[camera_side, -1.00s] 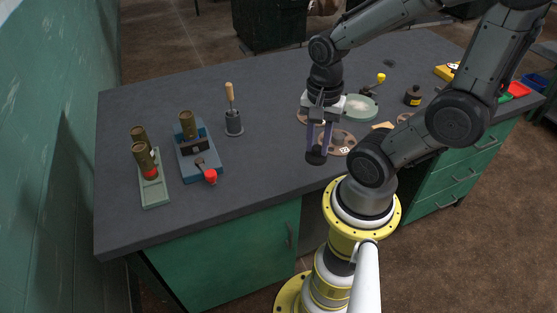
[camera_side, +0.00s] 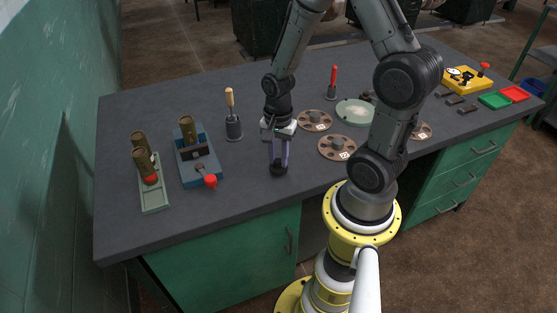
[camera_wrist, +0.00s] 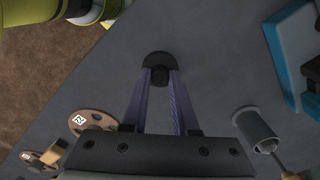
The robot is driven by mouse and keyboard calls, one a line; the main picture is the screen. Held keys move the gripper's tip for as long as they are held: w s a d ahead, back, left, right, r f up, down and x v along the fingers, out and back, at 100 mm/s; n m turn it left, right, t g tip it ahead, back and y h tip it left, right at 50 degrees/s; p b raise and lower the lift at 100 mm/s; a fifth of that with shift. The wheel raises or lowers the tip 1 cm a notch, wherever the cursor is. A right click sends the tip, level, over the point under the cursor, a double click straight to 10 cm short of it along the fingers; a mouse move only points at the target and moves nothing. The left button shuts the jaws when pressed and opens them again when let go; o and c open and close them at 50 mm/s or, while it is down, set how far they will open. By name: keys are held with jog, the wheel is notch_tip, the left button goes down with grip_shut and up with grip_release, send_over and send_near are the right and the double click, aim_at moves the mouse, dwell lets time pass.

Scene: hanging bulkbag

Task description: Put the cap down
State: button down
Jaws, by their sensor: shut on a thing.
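The cap (camera_side: 278,170) is a small dark round piece with a knob on top. My gripper (camera_side: 280,161) points down and is shut on the cap's knob. The cap is low over a bare part of the grey table, left of the brown discs; I cannot tell whether it touches the surface. In the wrist view the cap (camera_wrist: 156,57) shows between the purple fingertips of my gripper (camera_wrist: 159,75), with its round rim beyond them.
A dark cup with a wooden-handled tool (camera_side: 234,127) and a blue fixture (camera_side: 208,163) stand to the left. A green tray (camera_side: 155,198) holds brown cylinders farther left. Brown discs (camera_side: 337,148) and a pale green dish (camera_side: 355,111) lie to the right. Table around the cap is clear.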

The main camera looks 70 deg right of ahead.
aim_at(278, 161)
jog(key=shift+f, duration=0.7)
jog(key=shift+f, duration=0.15)
jog(key=c, duration=0.7)
grip_release()
notch_tip(278, 161, up, 12)
jog(key=shift+s+a+r+n+t, duration=1.1)
jog(key=shift+a+r+n, duration=0.75)
jog(key=shift+n, duration=1.15)
jog(key=shift+s+a+r+n+t, duration=0.75)
jog(key=shift+s+a+r+n, duration=0.6)
jog(key=shift+r+n, duration=1.3)
jog(key=shift+s+a+r+n+t, duration=1.1)
jog(key=shift+a+r+n, duration=0.55)
jog(key=shift+n, duration=1.7)
